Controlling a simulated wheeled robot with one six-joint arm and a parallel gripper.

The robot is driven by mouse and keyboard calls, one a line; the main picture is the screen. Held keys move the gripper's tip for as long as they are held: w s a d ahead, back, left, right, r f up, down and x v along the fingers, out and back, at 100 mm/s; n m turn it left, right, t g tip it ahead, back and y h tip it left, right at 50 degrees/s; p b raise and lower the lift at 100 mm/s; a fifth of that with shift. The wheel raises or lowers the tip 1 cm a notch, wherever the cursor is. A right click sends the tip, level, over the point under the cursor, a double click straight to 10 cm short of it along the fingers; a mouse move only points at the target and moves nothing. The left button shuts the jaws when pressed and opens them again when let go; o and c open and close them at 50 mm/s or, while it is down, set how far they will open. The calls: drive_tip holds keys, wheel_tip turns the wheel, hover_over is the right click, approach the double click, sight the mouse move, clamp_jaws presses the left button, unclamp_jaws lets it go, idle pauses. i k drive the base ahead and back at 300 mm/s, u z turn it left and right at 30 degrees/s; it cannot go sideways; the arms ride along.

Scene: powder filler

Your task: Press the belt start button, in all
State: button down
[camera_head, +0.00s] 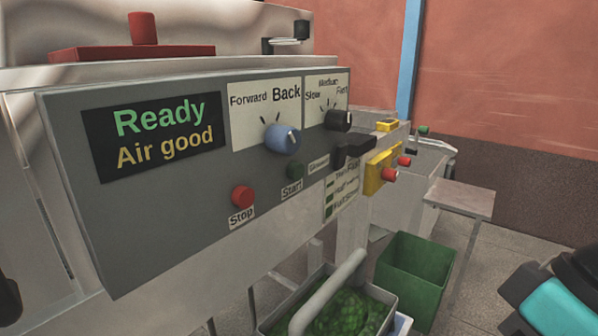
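A grey control panel (150,215) fills the left and middle of the head view. A dark green button (295,168) sits above a label reading "Start" and looks unlit. A red button (242,196) sits to its left above a label reading "Stop". No label with the word "belt" is readable. A black and teal part (548,298) at the lower right edge looks like part of my arm, well apart from the panel. My gripper's fingers are not in view.
The display (160,135) reads "Ready" and "Air good". A blue knob (283,138), a black knob (338,121) and a black lever (354,151) stick out of the panel. A yellow box (376,176) with red buttons is farther right. A green bin (415,268) stands below.

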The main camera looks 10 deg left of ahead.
sight(295, 171)
drive_tip(key=z, duration=0.9)
drive_tip(key=k, duration=1.05)
drive_tip(key=u, duration=1.05)
drive_tip(key=i, duration=0.5)
